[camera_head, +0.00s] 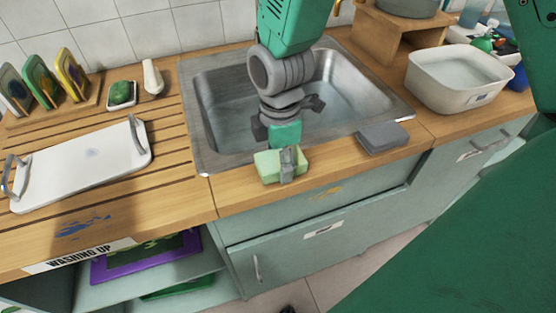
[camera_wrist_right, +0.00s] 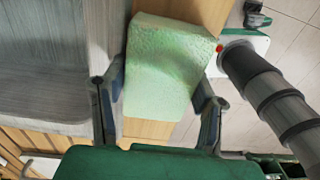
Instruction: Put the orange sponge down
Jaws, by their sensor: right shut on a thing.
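A pale green-yellow sponge (camera_head: 266,168) is held by my right gripper (camera_head: 287,163) at the wooden counter's front strip, in front of the sink. In the right wrist view the sponge (camera_wrist_right: 165,65) sits between the two fingers of the gripper (camera_wrist_right: 160,92), one on each side. I cannot tell whether its underside touches the counter. No orange sponge shows; the held one looks pale green. My left gripper is not in view.
The steel sink (camera_head: 222,125) lies behind the gripper. A grey block (camera_head: 383,138) rests on the counter to the right, near a white basin (camera_head: 458,82). A white tray (camera_head: 85,160) and a green scrubber (camera_head: 121,93) are at left. Bare counter (camera_head: 235,193) lies beside the sponge.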

